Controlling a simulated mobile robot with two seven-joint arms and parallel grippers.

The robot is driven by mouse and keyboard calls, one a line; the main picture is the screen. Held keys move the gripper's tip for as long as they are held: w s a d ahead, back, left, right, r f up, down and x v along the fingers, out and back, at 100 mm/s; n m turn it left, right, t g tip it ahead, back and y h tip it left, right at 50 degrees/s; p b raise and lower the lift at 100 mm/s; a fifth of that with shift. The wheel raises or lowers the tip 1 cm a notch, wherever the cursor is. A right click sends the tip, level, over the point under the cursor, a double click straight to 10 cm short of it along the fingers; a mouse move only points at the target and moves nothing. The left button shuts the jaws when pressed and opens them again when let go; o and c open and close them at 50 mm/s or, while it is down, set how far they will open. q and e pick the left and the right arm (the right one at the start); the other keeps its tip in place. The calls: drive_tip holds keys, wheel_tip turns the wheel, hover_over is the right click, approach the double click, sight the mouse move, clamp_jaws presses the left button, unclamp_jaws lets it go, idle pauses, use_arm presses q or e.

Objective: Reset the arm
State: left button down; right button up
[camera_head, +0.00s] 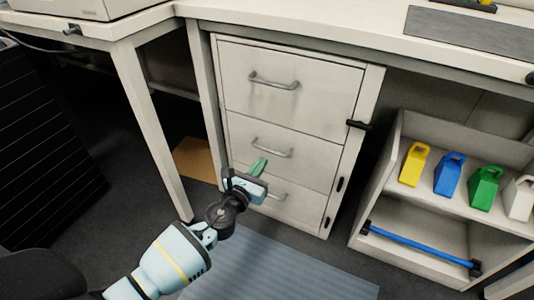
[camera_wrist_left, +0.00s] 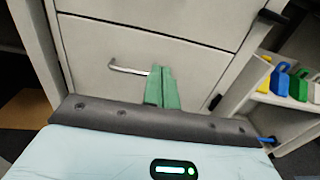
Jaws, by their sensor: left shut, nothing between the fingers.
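My left gripper (camera_head: 258,167) is in front of the white drawer cabinet (camera_head: 290,108), near the middle drawer's handle (camera_head: 272,151) in the head view. Its green fingers are together and hold nothing. In the left wrist view the shut fingers (camera_wrist_left: 161,85) point at a drawer front, just right of a metal handle (camera_wrist_left: 128,68). I cannot tell if they touch the handle. All three drawers look shut. My right gripper is not in view.
A white shelf (camera_head: 402,128) at the right holds yellow (camera_head: 414,166), blue (camera_head: 448,176) and green (camera_head: 484,189) containers and a blue bar (camera_head: 420,249). The desk top (camera_head: 330,35) overhangs the cabinet. A desk leg (camera_head: 152,130) stands left. A ribbed mat (camera_head: 290,272) lies on the floor.

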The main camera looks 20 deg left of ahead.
use_arm(q)
drive_tip(key=s, duration=0.3)
drive_tip(key=shift+s, duration=0.35)
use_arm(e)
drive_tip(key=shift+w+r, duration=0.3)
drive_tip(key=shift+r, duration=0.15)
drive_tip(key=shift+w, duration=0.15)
